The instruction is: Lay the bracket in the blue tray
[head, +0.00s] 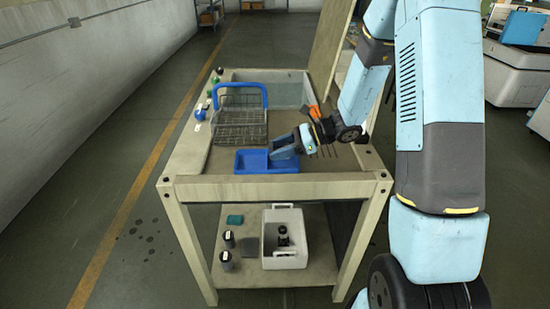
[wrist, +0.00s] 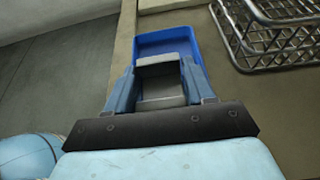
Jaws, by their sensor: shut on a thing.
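The blue tray (head: 250,167) lies on the bench top near its front edge. It also shows in the wrist view (wrist: 178,34), beyond my fingers. My gripper (head: 284,150) is over the right part of the tray. In the wrist view my gripper (wrist: 162,72) is shut on the bracket (wrist: 160,88), a grey angled piece between the two blue fingers. The bracket overlaps the tray there; I cannot tell whether it touches the tray floor. In the head view I cannot make out the bracket behind the fingers.
A wire basket (head: 238,126) with a blue handle stands behind the tray; its metal rim shows in the wrist view (wrist: 262,52). Small bottles (head: 200,112) line the bench's left edge. A tall board (head: 329,48) rises at the back right. The lower shelf holds a white bin (head: 285,258).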

